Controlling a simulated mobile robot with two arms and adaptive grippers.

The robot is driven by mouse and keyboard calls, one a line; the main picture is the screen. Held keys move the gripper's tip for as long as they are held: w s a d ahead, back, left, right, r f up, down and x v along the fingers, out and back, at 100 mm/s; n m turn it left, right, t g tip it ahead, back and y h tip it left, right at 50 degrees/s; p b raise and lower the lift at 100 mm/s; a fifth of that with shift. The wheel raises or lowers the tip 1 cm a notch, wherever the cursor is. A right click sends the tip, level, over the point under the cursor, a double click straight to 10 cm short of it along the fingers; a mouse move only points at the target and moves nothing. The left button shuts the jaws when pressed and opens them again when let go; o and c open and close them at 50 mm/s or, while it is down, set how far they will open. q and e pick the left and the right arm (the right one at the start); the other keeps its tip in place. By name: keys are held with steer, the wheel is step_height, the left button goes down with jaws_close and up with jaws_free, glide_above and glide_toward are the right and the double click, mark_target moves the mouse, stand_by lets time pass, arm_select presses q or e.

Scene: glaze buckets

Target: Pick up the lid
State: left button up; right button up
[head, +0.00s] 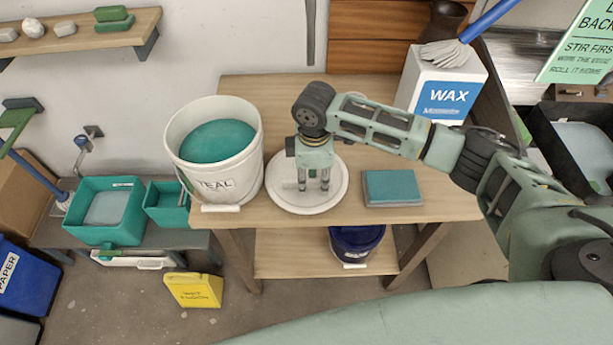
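The lid (284,200) is a round white disc lying flat on the wooden table, just right of the white bucket (222,180) marked TEAL. The bucket stands open with teal glaze in it. My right gripper (314,188) points straight down over the middle of the lid. Its two fingers are apart, with pale lid surface showing between them. The fingertips are at or just above the lid; I cannot tell if they touch it. The gripper hides part of the lid's centre and back. My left gripper is not in view.
A teal flat block (392,187) lies on the table right of the lid. A white WAX container (437,88) with a brush (446,52) on it stands at the back right. A dark blue bucket (356,242) is on the lower shelf. The table behind the lid is partly clear.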

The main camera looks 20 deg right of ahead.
steer(key=shift+f+p, duration=0.25)
steer(key=shift+p, duration=0.05)
steer(key=shift+c, duration=0.4)
jaws_close()
